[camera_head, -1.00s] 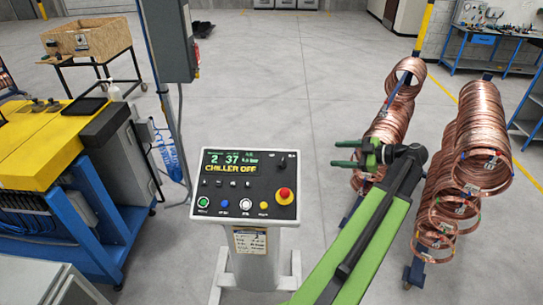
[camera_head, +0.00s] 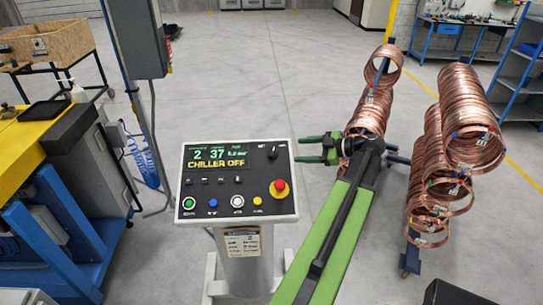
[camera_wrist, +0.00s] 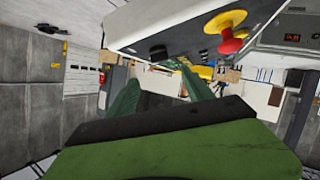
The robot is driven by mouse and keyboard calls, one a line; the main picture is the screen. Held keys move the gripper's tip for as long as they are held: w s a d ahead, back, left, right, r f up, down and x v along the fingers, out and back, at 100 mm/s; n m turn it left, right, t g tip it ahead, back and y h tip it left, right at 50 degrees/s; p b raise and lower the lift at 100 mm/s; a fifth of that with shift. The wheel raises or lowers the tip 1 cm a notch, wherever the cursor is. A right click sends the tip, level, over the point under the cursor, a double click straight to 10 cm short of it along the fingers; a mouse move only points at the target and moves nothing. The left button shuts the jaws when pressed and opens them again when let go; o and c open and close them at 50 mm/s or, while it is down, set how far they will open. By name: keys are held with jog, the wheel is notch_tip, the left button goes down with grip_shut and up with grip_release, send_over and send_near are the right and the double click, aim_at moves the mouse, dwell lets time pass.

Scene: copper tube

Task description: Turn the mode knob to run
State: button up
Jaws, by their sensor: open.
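The control panel (camera_head: 222,208) stands on a white pedestal in the head view, its display reading CHILLER OFF. The small black mode knob (camera_head: 272,152) is at the panel's upper right; its labels are too small to read. My gripper (camera_head: 298,148) is just right of the knob in the picture, its green fingers apart and empty, pointing left. Whether it touches the panel I cannot tell, but it looks apart. In the wrist view, my open gripper (camera_wrist: 165,92) is below the tilted panel, where a dark knob (camera_wrist: 158,52) shows beside the red button.
A red emergency button (camera_head: 279,188) on a yellow base sits below the knob. Several coloured buttons line the panel's lower edge. Copper coils (camera_head: 462,120) hang on racks at the right. A yellow-topped machine (camera_head: 28,140) stands at the left. Open floor lies behind the panel.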

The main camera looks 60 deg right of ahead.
aim_at(274, 152)
jog(key=b+x, duration=0.3)
jog(key=x, duration=0.8)
jog(key=shift+w+f+b, duration=0.2)
jog(key=shift+w+b, duration=0.1)
jog(key=shift+b, duration=0.05)
jog(key=shift+w+a+f, duration=0.1)
jog(key=shift+w, duration=0.45)
grip_shut()
